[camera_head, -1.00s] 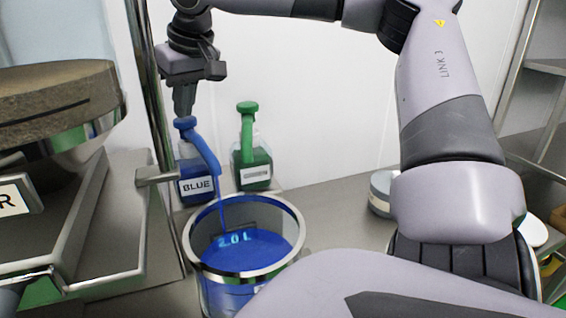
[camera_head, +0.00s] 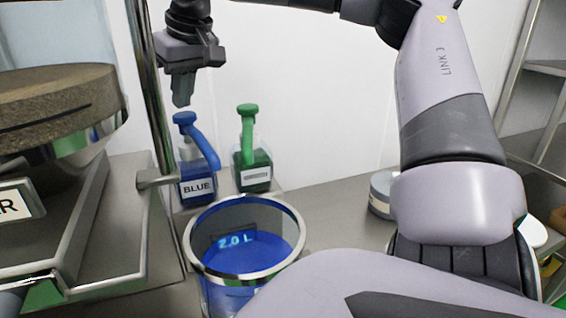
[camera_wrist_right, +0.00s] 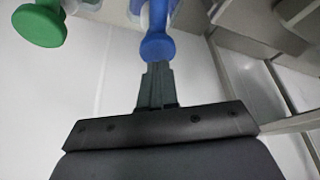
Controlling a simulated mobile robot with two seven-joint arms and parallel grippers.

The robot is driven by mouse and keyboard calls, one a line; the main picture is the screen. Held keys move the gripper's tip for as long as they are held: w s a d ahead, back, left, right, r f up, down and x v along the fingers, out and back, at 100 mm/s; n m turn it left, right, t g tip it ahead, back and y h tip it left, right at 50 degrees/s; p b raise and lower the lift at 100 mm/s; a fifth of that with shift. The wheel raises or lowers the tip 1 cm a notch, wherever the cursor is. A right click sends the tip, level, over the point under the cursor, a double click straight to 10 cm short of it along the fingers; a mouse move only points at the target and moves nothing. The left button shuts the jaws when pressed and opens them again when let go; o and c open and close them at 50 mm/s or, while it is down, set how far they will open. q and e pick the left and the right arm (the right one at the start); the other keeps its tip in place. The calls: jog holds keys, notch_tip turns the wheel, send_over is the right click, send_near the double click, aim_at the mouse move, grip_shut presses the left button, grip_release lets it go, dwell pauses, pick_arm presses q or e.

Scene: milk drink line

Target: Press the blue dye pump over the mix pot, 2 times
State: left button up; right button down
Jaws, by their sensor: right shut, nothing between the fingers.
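The blue dye pump bottle (camera_head: 197,185), labelled BLUE, stands behind the mix pot, and its blue pump head (camera_head: 185,118) is up with the spout pointing toward the pot. The mix pot (camera_head: 208,262) is a clear vessel with a metal rim, holds blue liquid and shows 2.0 L. My right gripper (camera_head: 182,98) is shut and empty, pointing down just above the blue pump head with a small gap in the head view. In the right wrist view the fingertips (camera_wrist_right: 157,70) appear close to the blue head (camera_wrist_right: 157,46). My left gripper is not in view.
A green pump bottle (camera_head: 252,170) stands just right of the blue one. A metal stand with a post (camera_head: 150,80) and a brown round block (camera_head: 60,95) is at left. A grey round container (camera_head: 381,195) sits right on the counter (camera_head: 330,210).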

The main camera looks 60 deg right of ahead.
jog(key=shift+r, duration=3)
jog(key=shift+s, duration=0.1)
